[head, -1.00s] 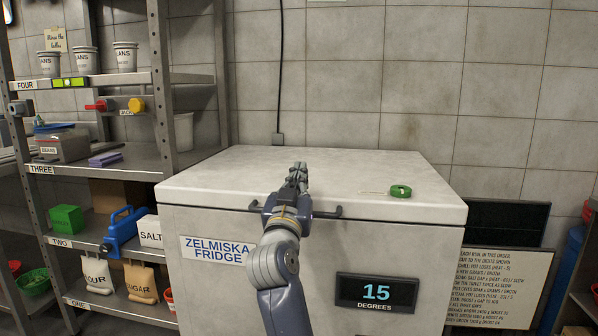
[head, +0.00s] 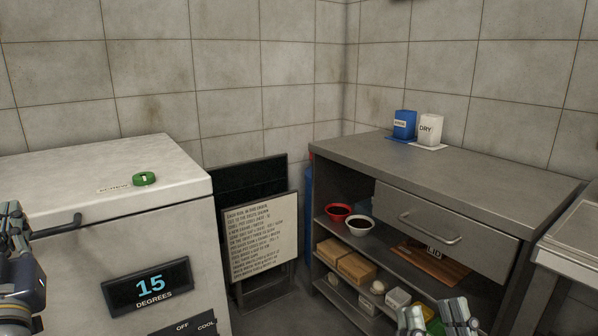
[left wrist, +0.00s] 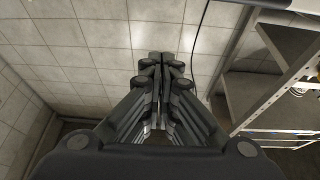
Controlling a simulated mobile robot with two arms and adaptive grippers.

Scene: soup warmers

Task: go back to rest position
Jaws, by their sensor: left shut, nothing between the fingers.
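My left gripper (head: 14,222) is at the left edge of the head view, in front of the fridge's front edge, partly cut off. In the left wrist view its fingers (left wrist: 161,75) are together with nothing between them, with tiled wall behind. My right gripper (head: 438,316) shows at the bottom of the head view, in front of the lower shelves of the metal counter. Its two fingers stand apart with no object visible between them; its lower part is out of frame.
The white fridge (head: 75,175) has a handle and a green round item (head: 144,178) on top. A notice board (head: 262,240) leans beside it. The metal counter (head: 470,170) has a drawer, bowls (head: 358,226) and boxes below. The left wrist view shows a shelf rack (left wrist: 265,95) at right.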

